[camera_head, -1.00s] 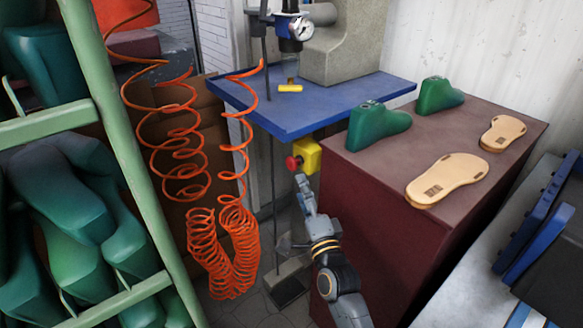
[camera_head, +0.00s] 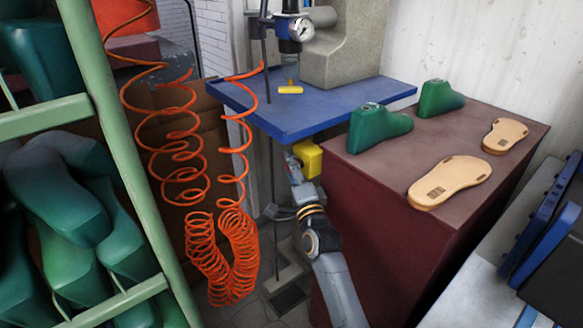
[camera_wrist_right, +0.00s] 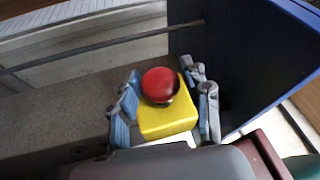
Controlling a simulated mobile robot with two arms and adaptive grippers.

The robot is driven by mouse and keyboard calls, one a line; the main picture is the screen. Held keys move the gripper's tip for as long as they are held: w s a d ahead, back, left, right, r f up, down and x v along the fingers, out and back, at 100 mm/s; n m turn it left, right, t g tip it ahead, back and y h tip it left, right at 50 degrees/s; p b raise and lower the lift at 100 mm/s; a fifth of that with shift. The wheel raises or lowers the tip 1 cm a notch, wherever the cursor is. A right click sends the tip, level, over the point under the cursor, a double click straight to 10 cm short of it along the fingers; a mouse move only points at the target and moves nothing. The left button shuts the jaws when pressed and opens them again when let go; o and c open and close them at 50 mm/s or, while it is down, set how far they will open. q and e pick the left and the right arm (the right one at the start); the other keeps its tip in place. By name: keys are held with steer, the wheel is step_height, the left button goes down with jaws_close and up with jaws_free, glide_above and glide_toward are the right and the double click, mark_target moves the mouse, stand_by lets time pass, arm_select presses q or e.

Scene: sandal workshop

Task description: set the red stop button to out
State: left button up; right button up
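The red stop button (camera_wrist_right: 160,84) sits on a yellow box (camera_wrist_right: 168,121) in the right wrist view. In the head view the yellow box (camera_head: 309,158) hangs under the front edge of the blue table, and its red button is hidden behind my right gripper. My right gripper (camera_head: 291,158) is at the box. In the wrist view its two fingers (camera_wrist_right: 164,95) are apart, one on each side of the button, with a gap visible between them and the red cap. My left gripper is not in view.
The blue table (camera_head: 350,100) carries a press with a gauge (camera_head: 301,29). Orange coiled hoses (camera_head: 232,250) hang left of my right arm. A maroon cabinet (camera_head: 375,225) with green lasts (camera_head: 378,128) and sandal soles (camera_head: 450,180) stands close on the right. A green rack (camera_head: 125,150) is at left.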

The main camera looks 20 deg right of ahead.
jaws_close()
steer(key=shift+s+a+p, duration=0.15)
steer(key=shift+a+p, duration=0.15)
steer(key=shift+p, duration=0.3)
steer(key=shift+s+a, duration=0.1)
steer(key=shift+a, duration=0.15)
steer(key=shift+f, duration=0.15)
steer(key=shift+o, duration=0.4)
jaws_free()
steer(key=o, duration=0.4)
steer(key=shift+a, duration=0.15)
steer(key=v, duration=1.2)
